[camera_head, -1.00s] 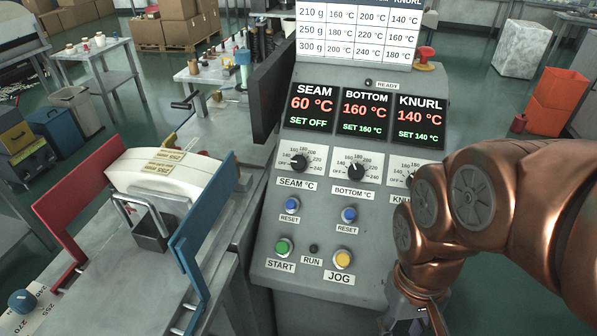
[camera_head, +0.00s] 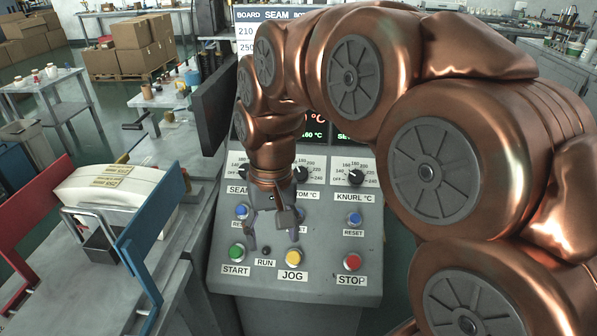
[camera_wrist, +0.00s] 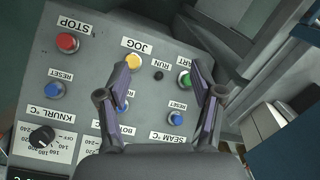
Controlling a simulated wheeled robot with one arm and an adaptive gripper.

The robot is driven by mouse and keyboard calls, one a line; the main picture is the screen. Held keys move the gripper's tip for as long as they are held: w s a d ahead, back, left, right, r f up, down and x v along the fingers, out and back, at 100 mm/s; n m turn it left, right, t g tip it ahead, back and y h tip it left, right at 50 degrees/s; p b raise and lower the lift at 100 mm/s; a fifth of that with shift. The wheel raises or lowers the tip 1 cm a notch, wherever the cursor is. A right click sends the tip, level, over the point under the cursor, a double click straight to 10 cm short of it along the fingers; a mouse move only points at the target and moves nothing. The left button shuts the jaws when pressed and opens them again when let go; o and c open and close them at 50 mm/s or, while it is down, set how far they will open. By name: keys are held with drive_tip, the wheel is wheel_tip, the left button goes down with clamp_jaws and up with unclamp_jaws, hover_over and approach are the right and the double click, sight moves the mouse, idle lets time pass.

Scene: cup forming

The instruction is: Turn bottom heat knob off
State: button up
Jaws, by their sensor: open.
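The bottom heat knob (camera_head: 299,174) is a dark dial on a white scale plate, the middle one of three on the grey sloped panel. My wrist partly covers it in the head view, and I cannot read its pointer. Its label (camera_wrist: 126,130) is partly covered in the wrist view, where the knob itself is hidden behind my gripper. My gripper (camera_head: 273,240) is open and empty over the panel, around the height of the reset buttons. In the wrist view its fingers (camera_wrist: 160,75) are spread apart. I cannot tell whether they touch the panel.
The knurl knob (camera_head: 355,176) is to the right and the seam knob (camera_head: 243,170) to the left. Blue reset buttons, the green start (camera_head: 237,251), yellow jog (camera_head: 293,257) and red stop (camera_head: 352,262) buttons are close below. My arm covers most of the displays.

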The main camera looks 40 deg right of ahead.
drive_tip(key=w+d+r+m+t, duration=0.1)
drive_tip(key=w+d+r+m, duration=0.3)
drive_tip(key=w+d, duration=0.55)
drive_tip(key=r+m+t+b, duration=0.1)
drive_tip(key=m, duration=0.2)
hover_over(300, 172)
drive_tip(key=s+d, duration=0.1)
drive_tip(key=shift+w+a+f+p, duration=0.1)
drive_tip(key=shift+w+f+p, duration=0.1)
drive_tip(key=shift+f, duration=1.05)
drive_tip(key=shift+w+a+f+p, duration=0.1)
drive_tip(key=shift+a+f+p, duration=0.1)
drive_tip(key=shift+f, duration=1.05)
drive_tip(key=shift+w+a+f+p, duration=0.1)
drive_tip(key=shift+w+f+p, duration=0.1)
drive_tip(key=shift+f, duration=1.05)
drive_tip(key=shift+c, duration=0.2)
drive_tip(key=c, duration=1.1)
